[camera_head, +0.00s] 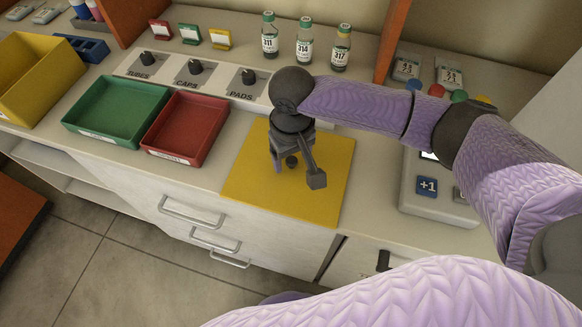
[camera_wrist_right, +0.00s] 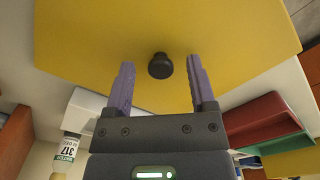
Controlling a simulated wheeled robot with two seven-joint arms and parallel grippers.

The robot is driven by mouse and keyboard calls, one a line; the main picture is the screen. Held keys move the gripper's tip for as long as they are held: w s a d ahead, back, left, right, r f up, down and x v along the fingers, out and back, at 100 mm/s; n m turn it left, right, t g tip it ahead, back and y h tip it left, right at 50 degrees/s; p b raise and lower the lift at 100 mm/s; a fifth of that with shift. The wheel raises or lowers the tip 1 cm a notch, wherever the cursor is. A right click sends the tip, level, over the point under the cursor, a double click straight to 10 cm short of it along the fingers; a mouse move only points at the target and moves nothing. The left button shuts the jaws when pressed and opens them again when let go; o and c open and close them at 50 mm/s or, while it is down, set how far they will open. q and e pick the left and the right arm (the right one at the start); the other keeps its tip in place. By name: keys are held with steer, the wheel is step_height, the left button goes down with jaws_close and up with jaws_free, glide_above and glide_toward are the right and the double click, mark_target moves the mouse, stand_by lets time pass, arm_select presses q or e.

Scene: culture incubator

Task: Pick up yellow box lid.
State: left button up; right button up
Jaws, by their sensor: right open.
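The yellow box lid (camera_head: 332,165) is a flat yellow square with a small black knob (camera_head: 292,161) near its middle, lying at the counter's front edge. In the right wrist view the yellow lid (camera_wrist_right: 100,30) fills much of the picture, and the knob (camera_wrist_right: 160,66) shows between the finger tips. My right gripper (camera_head: 287,164) is over the lid, pointing down, with its purple fingers apart on either side of the knob. I see no contact with the knob, and the exact height gap is unclear. My left gripper is not in view.
A red tray (camera_head: 186,127), a green tray (camera_head: 117,112) and a yellow bin (camera_head: 34,78) stand to the left. Behind is a panel (camera_head: 178,88) with knobs labelled TUBES, CAPS and PADS. Three bottles (camera_head: 304,42) stand at the back. A device with a +1 button (camera_head: 427,186) is to the right.

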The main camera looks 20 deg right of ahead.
steer(key=shift+f, duration=0.2)
jaws_close()
